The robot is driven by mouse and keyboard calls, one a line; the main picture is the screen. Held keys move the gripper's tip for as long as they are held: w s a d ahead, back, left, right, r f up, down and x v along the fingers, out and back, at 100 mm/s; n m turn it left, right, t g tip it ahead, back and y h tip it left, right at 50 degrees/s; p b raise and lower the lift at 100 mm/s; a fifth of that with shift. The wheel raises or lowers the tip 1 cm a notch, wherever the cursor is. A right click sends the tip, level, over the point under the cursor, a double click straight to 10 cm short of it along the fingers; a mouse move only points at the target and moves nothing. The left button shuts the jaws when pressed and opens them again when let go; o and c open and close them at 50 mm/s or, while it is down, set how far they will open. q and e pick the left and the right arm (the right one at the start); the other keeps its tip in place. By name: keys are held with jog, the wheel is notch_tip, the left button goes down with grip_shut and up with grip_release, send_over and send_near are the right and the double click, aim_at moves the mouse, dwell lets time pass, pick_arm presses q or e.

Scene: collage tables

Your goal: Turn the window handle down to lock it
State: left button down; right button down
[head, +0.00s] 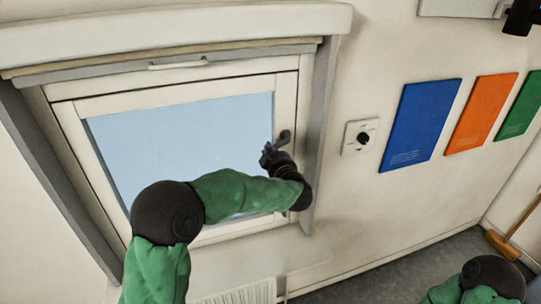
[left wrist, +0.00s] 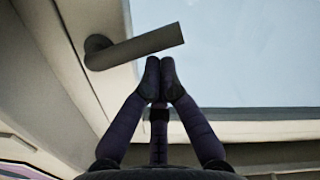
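The window (head: 180,140) is set in a white frame and looks shut. Its dark grey handle (head: 285,137) is on the right side of the sash. In the left wrist view the handle's lever (left wrist: 145,46) runs from a round base on the left out to the right, over the edge of the glass. My left gripper (head: 267,156) is just beside the handle. In the left wrist view its fingertips (left wrist: 160,68) are together, with nothing between them, close to the lever's free end; I cannot tell whether they touch it. My right gripper is out of view.
Blue (head: 420,125), orange (head: 481,112) and green (head: 521,106) panels hang farther right. A radiator (head: 240,293) is below the window. A broom (head: 505,243) leans at the right. My right arm shows at the lower right.

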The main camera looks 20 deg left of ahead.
pick_arm(q)
jog(key=w+d+f+n+b, duration=0.2)
jog(key=f+n+b, duration=0.5)
jog(key=n+b, duration=0.5)
jog(key=d+b, duration=0.1)
jog(key=b, duration=0.4)
jog(key=shift+w+d+n+t, duration=0.3)
jog(key=shift+d, duration=0.1)
jog(key=shift+r+b, duration=0.15)
jog(key=shift+b, duration=0.15)
